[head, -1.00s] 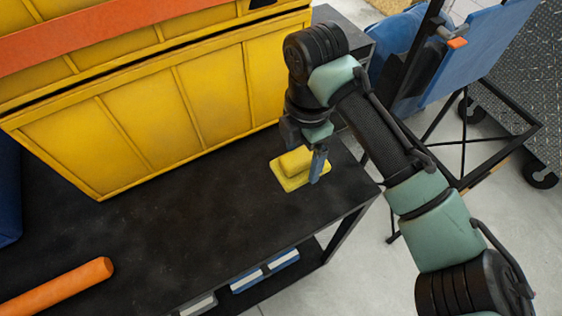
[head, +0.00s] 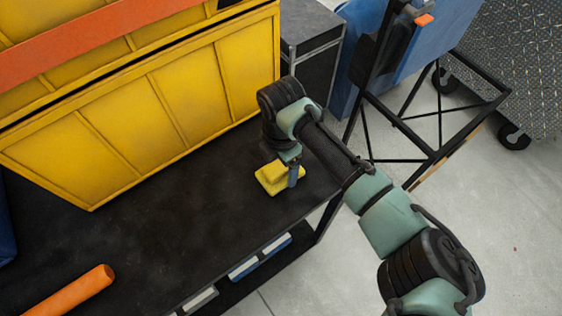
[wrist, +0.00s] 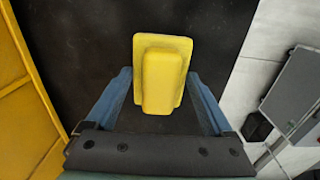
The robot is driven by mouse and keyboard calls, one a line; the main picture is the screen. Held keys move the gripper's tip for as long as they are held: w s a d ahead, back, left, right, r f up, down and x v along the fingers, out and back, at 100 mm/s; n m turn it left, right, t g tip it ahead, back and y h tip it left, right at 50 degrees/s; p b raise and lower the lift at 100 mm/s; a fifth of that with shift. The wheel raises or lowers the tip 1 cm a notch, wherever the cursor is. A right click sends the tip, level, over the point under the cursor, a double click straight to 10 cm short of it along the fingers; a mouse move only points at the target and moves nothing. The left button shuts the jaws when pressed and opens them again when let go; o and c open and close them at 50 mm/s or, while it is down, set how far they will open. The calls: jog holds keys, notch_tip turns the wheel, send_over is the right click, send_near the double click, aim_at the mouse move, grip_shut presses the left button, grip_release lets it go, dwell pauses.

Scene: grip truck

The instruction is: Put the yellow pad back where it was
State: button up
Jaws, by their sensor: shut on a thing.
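The yellow pad (head: 268,184) has a flat base with a raised yellow block on top. It is at the black table top, near the right end and in front of the large yellow crate. My gripper (head: 281,171) points down at it and is shut on it. In the wrist view the pad (wrist: 174,48) lies between the two blue fingers of my gripper (wrist: 160,80). I cannot tell whether its underside touches the table.
The yellow crate (head: 190,95) stands along the back of the black table (head: 170,220). An orange cylinder (head: 75,292) lies at the front left. A dark grey cabinet (head: 310,40) stands behind at right. The table middle is clear.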

aim_at(281, 165)
jog(key=shift+f, duration=0.1)
jog(key=shift+f, duration=0.15)
jog(key=o, duration=0.9)
notch_tip(281, 165, up, 13)
jog(key=b, duration=0.2)
jog(key=shift+f+b, duration=0.2)
jog(key=shift+b, duration=0.1)
